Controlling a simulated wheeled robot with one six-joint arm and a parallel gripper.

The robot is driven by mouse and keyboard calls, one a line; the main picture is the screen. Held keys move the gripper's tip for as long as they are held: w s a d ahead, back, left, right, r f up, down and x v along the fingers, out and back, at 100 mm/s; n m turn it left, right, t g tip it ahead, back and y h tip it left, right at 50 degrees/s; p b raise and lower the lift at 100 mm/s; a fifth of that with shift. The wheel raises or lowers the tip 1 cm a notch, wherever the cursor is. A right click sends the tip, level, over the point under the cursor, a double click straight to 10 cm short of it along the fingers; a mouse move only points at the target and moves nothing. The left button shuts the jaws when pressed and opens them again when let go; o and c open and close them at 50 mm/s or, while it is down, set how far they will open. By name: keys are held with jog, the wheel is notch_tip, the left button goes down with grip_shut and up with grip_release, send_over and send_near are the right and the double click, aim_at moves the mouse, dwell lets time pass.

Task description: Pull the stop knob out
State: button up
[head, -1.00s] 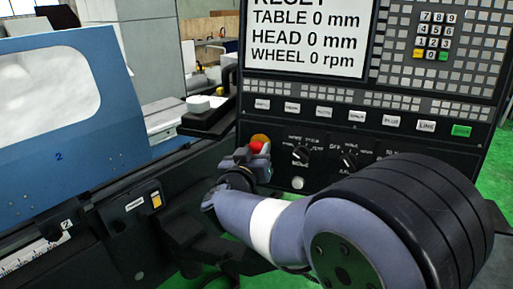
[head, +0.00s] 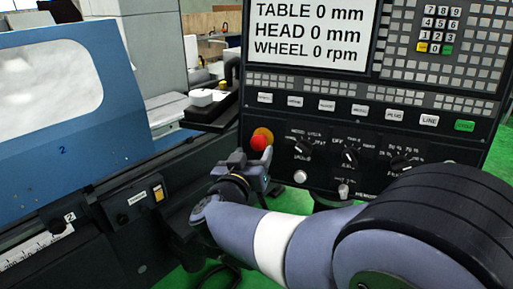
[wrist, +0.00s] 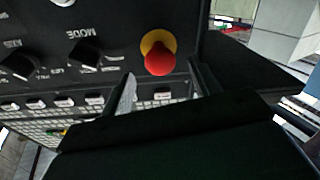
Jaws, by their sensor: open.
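The stop knob (head: 261,139) is a red mushroom head on a yellow ring, at the lower left of the black control panel (head: 225,160). In the wrist view the stop knob (wrist: 160,60) shows whole, above the gap between my fingers. My gripper (head: 254,158) is open and empty, just below and in front of the knob in the head view. In the wrist view my gripper (wrist: 162,86) has one finger on each side, both apart from the knob. Whether the knob is pressed in or out I cannot tell.
Rotary switches (head: 302,147) and a row of labelled buttons (head: 373,112) lie right of and above the knob. The panel screen (head: 312,35) is above. A blue machine guard (head: 60,110) stands left, with a small switch box (head: 140,200) below it.

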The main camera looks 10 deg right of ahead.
aim_at(258, 146)
jog(key=v, duration=0.6)
jog(key=shift+d, duration=0.1)
jog(key=x, duration=1)
jog(key=shift+w+d, duration=0.1)
jog(key=shift+w, duration=0.1)
jog(key=shift+w+d+f+b, duration=0.2)
jog(key=shift+w+d+b, duration=0.05)
jog(key=shift+w+b, duration=0.15)
jog(key=shift+w+r, duration=0.1)
jog(key=shift+r, duration=0.1)
